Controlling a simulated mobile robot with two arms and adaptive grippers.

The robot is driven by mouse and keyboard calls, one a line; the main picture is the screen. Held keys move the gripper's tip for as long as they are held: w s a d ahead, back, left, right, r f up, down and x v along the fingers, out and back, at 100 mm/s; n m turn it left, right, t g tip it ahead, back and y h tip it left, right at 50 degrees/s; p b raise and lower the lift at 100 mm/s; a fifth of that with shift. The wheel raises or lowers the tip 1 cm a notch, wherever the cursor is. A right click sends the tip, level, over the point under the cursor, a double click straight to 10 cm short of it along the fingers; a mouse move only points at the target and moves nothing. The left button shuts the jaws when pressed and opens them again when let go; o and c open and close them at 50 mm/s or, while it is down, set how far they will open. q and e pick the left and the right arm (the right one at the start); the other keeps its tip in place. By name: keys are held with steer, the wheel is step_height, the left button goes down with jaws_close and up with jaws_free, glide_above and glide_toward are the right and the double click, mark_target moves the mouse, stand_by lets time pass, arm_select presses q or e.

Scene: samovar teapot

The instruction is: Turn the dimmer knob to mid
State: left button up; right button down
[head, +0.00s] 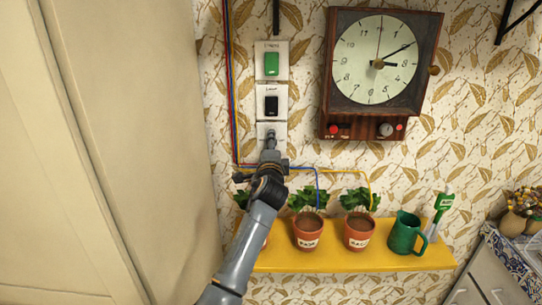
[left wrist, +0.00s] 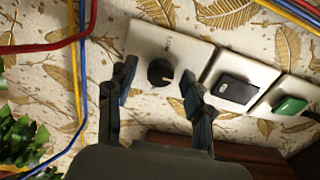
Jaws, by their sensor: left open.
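The dimmer knob (left wrist: 160,72) is a black round knob with a pale pointer line, on a white wall plate (left wrist: 150,40). In the head view, its plate (head: 264,127) is the lowest of three, and my gripper mostly hides the knob. My left gripper (left wrist: 158,76) is open in front of the plate, with one fingertip on each side of the knob in the left wrist view. A gap shows between each finger and the knob. In the head view, the left gripper (head: 270,142) reaches up to the plate. My right gripper is not in view.
A black switch (head: 271,104) and a green switch (head: 271,64) sit above the knob plate. A wooden clock (head: 380,70) hangs to the right. Coloured wires (head: 232,90) run left of the plates. Below, a yellow shelf (head: 340,262) holds potted plants and a green jug (head: 404,235).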

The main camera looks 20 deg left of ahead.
arm_select(q)
steer(key=v, duration=1.1)
steer(key=shift+s, duration=0.25)
